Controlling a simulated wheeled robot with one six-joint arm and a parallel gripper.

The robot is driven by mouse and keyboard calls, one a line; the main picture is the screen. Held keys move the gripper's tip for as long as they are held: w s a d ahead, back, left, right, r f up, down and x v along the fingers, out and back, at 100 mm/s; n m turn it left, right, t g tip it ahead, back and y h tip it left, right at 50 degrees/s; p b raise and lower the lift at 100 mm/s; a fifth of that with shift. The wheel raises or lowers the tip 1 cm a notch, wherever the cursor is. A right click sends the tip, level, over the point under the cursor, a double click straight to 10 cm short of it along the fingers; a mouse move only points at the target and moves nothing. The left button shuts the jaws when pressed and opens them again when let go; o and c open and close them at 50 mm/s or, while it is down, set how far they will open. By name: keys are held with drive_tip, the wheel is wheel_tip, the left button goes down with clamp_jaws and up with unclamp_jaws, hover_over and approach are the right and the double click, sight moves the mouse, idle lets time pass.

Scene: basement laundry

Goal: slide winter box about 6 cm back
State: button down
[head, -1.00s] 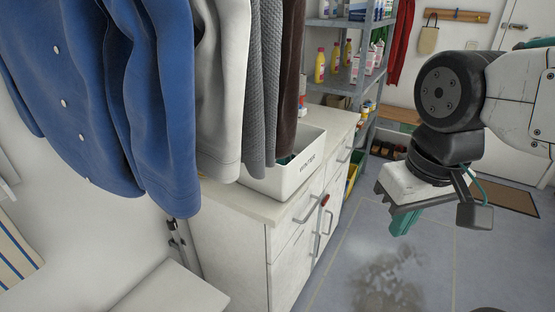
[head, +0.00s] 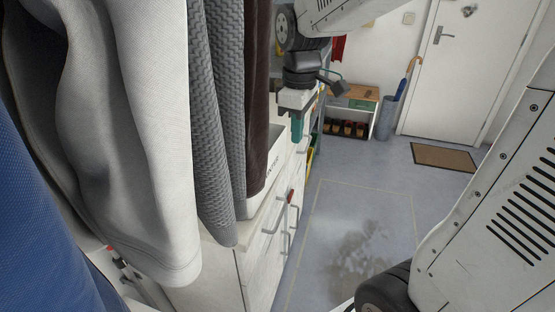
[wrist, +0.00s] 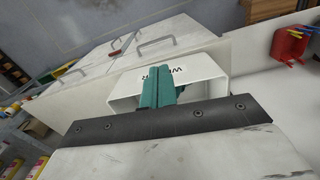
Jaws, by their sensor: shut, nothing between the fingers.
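The winter box (head: 273,148) is a white open box with dark lettering on its front. It stands on the countertop of a white cabinet, mostly hidden behind hanging clothes in the head view. In the wrist view the box (wrist: 206,66) lies just beyond my fingers, its lettering partly covered by them. My gripper (head: 297,127) points down beside the front of the box, at its far end in the head view. Its teal fingers (wrist: 157,88) are together and empty. I cannot tell whether they touch the box.
Hanging clothes (head: 220,110) crowd the near side of the box. Drawer handles (head: 273,218) stick out from the cabinet front (head: 262,265). A red container (wrist: 288,46) stands near the box in the wrist view. The floor (head: 350,210) right of the cabinet is clear.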

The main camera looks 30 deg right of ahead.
sight(277, 160)
drive_tip(key=shift+n, duration=0.6)
drive_tip(key=w+f, duration=0.1)
drive_tip(key=f, duration=0.2)
drive_tip(key=w+a+f, duration=0.1)
drive_tip(key=w+f, duration=0.1)
drive_tip(key=f, duration=0.2)
drive_tip(key=w+a+f, duration=0.1)
drive_tip(key=w+f, duration=0.1)
drive_tip(key=f, duration=0.2)
drive_tip(key=shift+w+f, duration=0.1)
drive_tip(key=shift+w, duration=0.15)
drive_tip(key=w+a, duration=0.4)
drive_tip(key=shift+w+a, duration=0.25)
drive_tip(key=shift+s+d, duration=0.1)
